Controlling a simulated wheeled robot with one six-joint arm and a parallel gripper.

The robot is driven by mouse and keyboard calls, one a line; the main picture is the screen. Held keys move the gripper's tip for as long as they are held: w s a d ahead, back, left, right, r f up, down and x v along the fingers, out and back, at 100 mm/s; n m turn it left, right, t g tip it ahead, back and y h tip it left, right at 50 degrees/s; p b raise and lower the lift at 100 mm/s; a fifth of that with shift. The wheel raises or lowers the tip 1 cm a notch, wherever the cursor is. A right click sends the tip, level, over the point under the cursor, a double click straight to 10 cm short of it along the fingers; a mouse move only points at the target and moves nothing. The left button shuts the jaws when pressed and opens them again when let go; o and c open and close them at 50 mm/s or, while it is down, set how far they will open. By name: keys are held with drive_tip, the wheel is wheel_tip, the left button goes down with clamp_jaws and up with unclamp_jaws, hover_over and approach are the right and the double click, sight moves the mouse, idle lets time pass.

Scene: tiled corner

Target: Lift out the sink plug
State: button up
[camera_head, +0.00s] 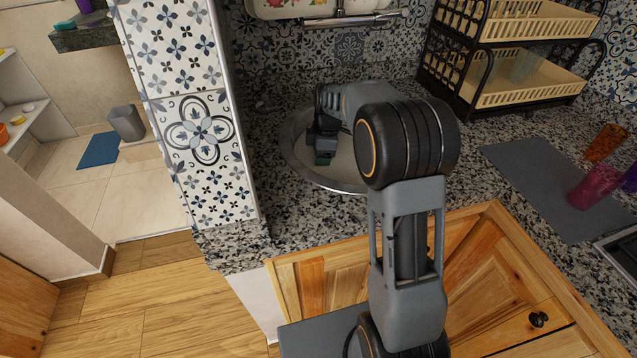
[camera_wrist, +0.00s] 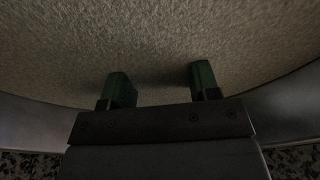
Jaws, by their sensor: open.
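The round sink (camera_head: 332,184) is set in the speckled counter and has a metal rim. Its beige, grainy inside fills most of the wrist view, with the grey rim (camera_wrist: 293,108) along the lower sides. My gripper (camera_head: 323,157) is over the left part of the sink, pointing down. In the wrist view its two green fingertips (camera_wrist: 160,88) are apart, with nothing between them. I cannot make out the sink plug in either view; my arm hides part of the sink.
A two-level dish rack (camera_head: 530,85) stands behind and to the right. A grey mat (camera_head: 530,175) with a pink cup (camera_head: 594,187) lies to the right, near an orange cup (camera_head: 606,142). A tiled wall end (camera_head: 200,130) rises close on the left.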

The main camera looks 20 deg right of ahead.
drive_tip(key=shift+s+a+f+b, duration=0.1)
drive_tip(key=shift+a+f+b, duration=0.15)
drive_tip(key=shift+f, duration=1.3)
drive_tip(key=shift+a+f+b, duration=0.15)
drive_tip(key=shift+a+f, duration=0.05)
drive_tip(key=shift+f, duration=1.35)
drive_tip(key=c, duration=1)
